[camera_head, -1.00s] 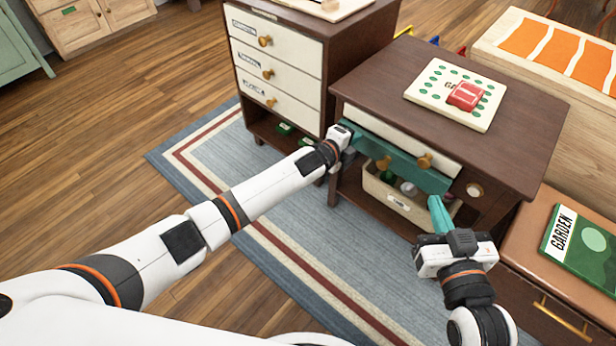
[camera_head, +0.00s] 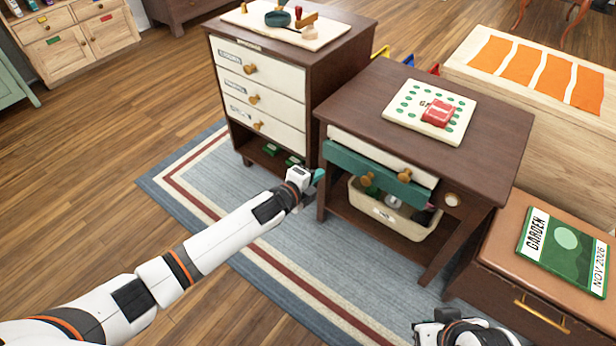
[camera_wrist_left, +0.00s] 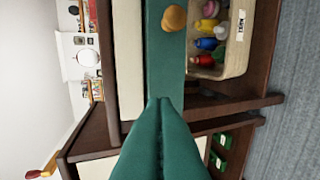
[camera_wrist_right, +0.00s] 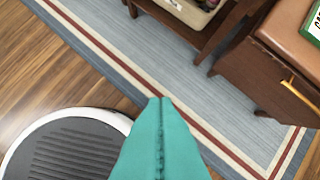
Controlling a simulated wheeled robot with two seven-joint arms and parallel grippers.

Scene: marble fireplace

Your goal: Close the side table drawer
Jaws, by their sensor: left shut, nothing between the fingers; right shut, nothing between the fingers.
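The dark brown side table (camera_head: 490,125) has a cream strip (camera_head: 350,140) under its top. Below it is a green drawer front (camera_head: 345,162), apparently proud of the strip; I cannot tell how far it is out. Round wooden knobs (camera_head: 368,179) show at the front. My left gripper (camera_head: 320,174) is shut and empty beside the table's left front corner. In the left wrist view its tips (camera_wrist_left: 160,100) are near the end of the green front (camera_wrist_left: 165,60); contact is unclear. My right gripper (camera_wrist_right: 158,100) is shut and empty over the rug, low in the head view.
A cream bin (camera_head: 410,222) stands on the table's lower shelf. A game board (camera_head: 400,110) with a red box (camera_head: 440,112) lies on top. A taller drawer cabinet (camera_head: 330,62) stands left, a brown cabinet (camera_head: 490,262) right. The rug (camera_head: 300,255) in front is clear.

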